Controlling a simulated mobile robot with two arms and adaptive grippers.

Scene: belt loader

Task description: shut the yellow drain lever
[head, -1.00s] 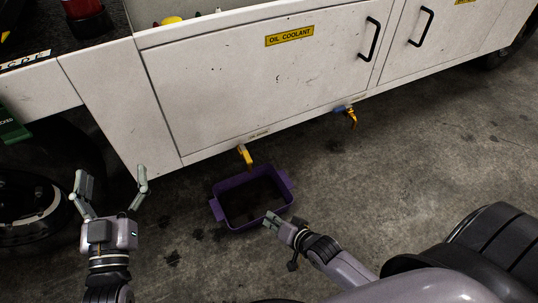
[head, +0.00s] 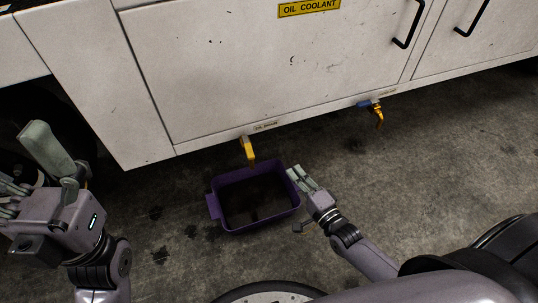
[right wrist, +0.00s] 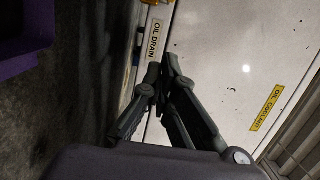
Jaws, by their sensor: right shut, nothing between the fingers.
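The yellow drain lever (head: 248,150) hangs from the bottom edge of the white cabinet, pointing down and slightly right, above the rear of a purple drain tray (head: 214,207). In the right wrist view, an "OIL DRAIN" label (right wrist: 152,45) shows beside the fingertips; a small yellow piece near it is too cut off to identify surely. My right gripper (head: 297,175) is shut and empty, by the tray's right rim, to the right of and below the lever, apart from it. My left gripper (head: 28,168) is at the far left with its fingers spread, away from the lever.
A blue-handled valve (head: 368,104) with a yellow spout hangs further right under the cabinet (head: 260,75). The cabinet carries an "OIL COOLANT" label (head: 309,8) and black door handles. Stained concrete floor lies open around the tray.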

